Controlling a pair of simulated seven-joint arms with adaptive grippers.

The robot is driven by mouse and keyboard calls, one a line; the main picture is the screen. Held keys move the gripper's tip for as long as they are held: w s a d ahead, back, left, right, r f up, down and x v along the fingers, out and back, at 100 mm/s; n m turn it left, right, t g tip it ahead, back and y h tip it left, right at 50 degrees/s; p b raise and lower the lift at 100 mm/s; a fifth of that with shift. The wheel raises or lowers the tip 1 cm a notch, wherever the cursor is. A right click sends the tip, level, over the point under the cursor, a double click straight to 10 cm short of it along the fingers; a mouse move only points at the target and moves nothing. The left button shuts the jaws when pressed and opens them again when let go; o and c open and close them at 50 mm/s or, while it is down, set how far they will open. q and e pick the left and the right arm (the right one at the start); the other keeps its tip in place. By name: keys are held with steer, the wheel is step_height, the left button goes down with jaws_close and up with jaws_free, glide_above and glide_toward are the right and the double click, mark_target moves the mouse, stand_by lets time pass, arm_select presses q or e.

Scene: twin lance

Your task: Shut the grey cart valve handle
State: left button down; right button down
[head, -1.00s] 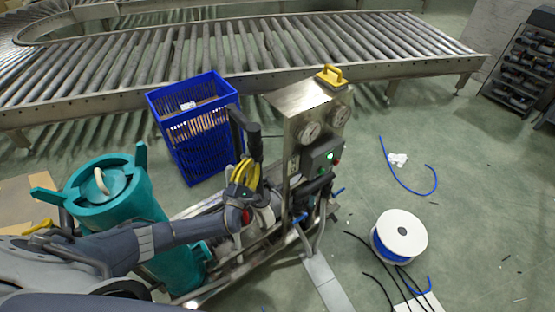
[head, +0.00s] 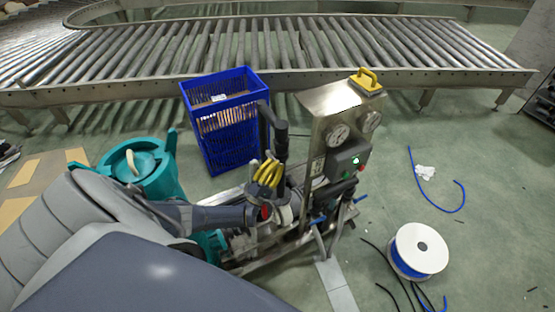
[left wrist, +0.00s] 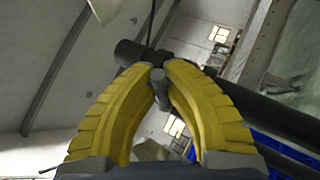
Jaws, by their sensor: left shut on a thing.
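The metal cart (head: 318,105) stands mid-picture in the head view, with gauges, a control box with a lit green lamp and a black-gripped bar (head: 281,137). My left gripper (head: 268,166) has yellow fingers and is low beside that bar. In the left wrist view, the yellow fingertips (left wrist: 161,75) close around a short grey rod, which looks like the grey valve handle (left wrist: 160,92). A thicker dark bar (left wrist: 250,108) passes behind the fingers. In the head view the valve handle is hidden by the gripper. My right gripper is not in view.
A blue crate (head: 222,125) stands behind the cart, before a roller conveyor (head: 300,45). A teal vessel (head: 150,165) is at left. A white reel (head: 418,250), loose cables and a blue hose (head: 440,207) lie on the floor at right.

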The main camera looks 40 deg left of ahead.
arm_select(q)
steer(key=shift+a+r, duration=0.1)
steer(key=c, duration=1.4)
jaws_free()
steer(key=shift+v, duration=6)
